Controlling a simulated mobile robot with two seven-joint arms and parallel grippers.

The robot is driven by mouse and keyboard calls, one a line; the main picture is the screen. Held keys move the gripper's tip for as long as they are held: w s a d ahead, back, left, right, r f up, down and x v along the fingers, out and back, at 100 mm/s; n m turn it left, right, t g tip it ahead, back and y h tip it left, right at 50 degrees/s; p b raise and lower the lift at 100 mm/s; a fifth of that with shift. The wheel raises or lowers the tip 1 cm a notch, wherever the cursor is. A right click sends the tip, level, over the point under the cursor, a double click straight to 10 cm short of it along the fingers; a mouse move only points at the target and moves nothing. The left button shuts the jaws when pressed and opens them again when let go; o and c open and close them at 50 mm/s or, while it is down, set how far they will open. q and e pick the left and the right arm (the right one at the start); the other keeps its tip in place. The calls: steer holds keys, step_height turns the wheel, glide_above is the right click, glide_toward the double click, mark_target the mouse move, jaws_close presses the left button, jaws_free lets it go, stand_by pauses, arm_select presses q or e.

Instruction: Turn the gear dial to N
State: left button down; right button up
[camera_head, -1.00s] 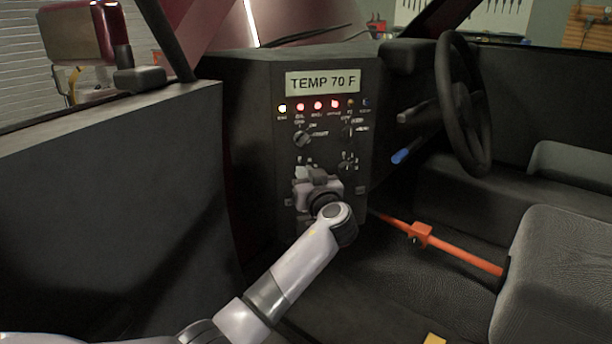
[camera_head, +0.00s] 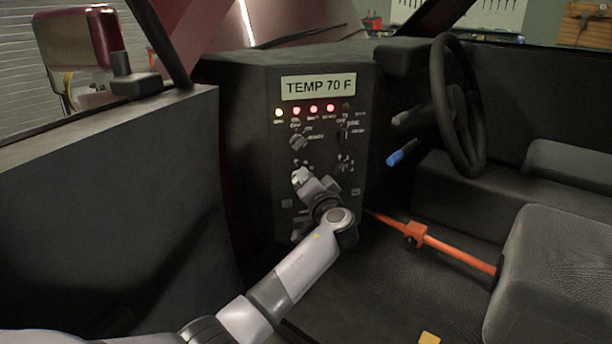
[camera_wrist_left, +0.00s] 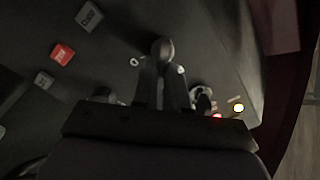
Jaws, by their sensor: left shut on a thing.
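The dark control panel (camera_head: 260,150) faces me, with several small dials on it. My left gripper (camera_head: 299,173) is at a dial in the panel's middle left and hides most of it in the head view. In the left wrist view, a dark rounded knob (camera_wrist_left: 163,48) shows at the tips of my left gripper (camera_wrist_left: 162,72), which is shut on it. White marks sit on both sides of the knob. I cannot read them or the setting. My right gripper is not in view.
A lit TEMP 70 F display (camera_head: 318,86) is above a row of small lights. A red button (camera_wrist_left: 62,54) shows in the wrist view. The steering wheel (camera_head: 458,105), orange bar (camera_head: 440,246) and seat (camera_head: 555,280) are to the right; the door (camera_head: 110,210) is left.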

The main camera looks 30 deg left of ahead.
arm_select(q)
steer(key=shift+d+f+m+p, duration=0.1)
steer(key=shift+f+m+p, duration=0.2)
steer(key=shift+m, duration=0.7)
steer(key=shift+f+m+p, duration=0.1)
steer(key=shift+m+p, duration=0.25)
steer(key=shift+m, duration=0.65)
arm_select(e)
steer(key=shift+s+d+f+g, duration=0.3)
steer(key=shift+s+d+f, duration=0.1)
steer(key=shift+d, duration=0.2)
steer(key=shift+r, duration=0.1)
arm_select(q)
steer(key=c, duration=1.2)
jaws_free()
steer(key=shift+o, duration=0.2)
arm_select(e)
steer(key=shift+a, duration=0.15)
arm_select(q)
steer(key=shift+r, duration=0.1)
